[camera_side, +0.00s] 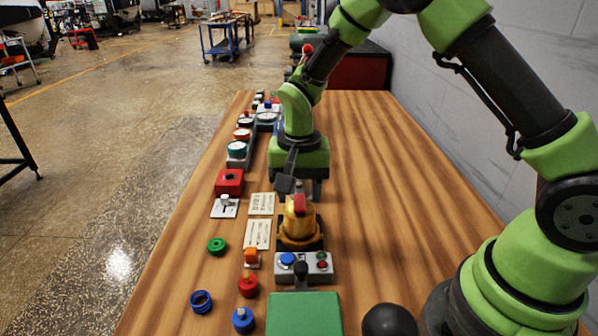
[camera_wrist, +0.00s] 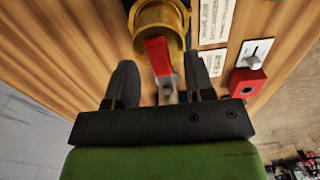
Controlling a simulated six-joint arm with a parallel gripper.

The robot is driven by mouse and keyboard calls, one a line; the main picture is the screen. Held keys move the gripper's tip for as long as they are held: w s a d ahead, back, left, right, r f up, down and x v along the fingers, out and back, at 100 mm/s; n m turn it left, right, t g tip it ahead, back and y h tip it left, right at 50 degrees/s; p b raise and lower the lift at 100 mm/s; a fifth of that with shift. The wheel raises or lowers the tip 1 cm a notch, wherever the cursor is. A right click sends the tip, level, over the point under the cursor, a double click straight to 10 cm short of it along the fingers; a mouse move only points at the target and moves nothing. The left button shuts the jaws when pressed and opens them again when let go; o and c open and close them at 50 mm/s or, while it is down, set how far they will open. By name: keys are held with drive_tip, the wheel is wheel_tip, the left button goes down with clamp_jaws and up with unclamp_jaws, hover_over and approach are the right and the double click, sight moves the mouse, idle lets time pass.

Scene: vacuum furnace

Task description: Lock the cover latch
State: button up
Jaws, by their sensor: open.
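The vacuum furnace is a brass-yellow cylinder (camera_side: 299,226) on a dark base, standing on the wooden bench in the side view; part of it also shows at the top of the wrist view (camera_wrist: 164,18). Its red cover latch (camera_wrist: 157,52) points toward my gripper and lies between the fingers in the wrist picture, with gaps on both sides. A grey metal piece sits at the latch's lower end. In the side view the latch (camera_side: 299,204) is at the cylinder's top. My gripper (camera_wrist: 160,62) is open and empty, just above and behind the furnace; fingertip depth relative to the latch is unclear.
A grey box with blue, red and green buttons (camera_side: 304,264) stands in front of the furnace. White label cards (camera_side: 257,234), a red box (camera_side: 229,182) and a switch plate (camera_side: 225,206) lie to the left. The bench (camera_side: 390,190) is clear on the right.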

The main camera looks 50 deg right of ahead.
sight(299, 202)
wheel_tip(299, 202, up, 9)
idle(0.3)
drive_tip(key=shift+r, duration=0.1)
drive_tip(key=s+r+n+t+y, duration=0.1)
drive_tip(key=s+r+n+t, duration=0.15)
drive_tip(key=s+r, duration=0.6)
drive_tip(key=s+r+n+t+y, duration=0.1)
drive_tip(key=s+r+n+t, duration=0.1)
drive_tip(key=s, duration=0.8)
drive_tip(key=r+t, duration=0.1)
drive_tip(key=t, duration=0.1)
drive_tip(key=shift+s+d+n+t, duration=0.25)
drive_tip(key=shift+s+n+t, duration=0.1)
drive_tip(key=shift+s, duration=0.05)
drive_tip(key=shift+c, duration=0.5)
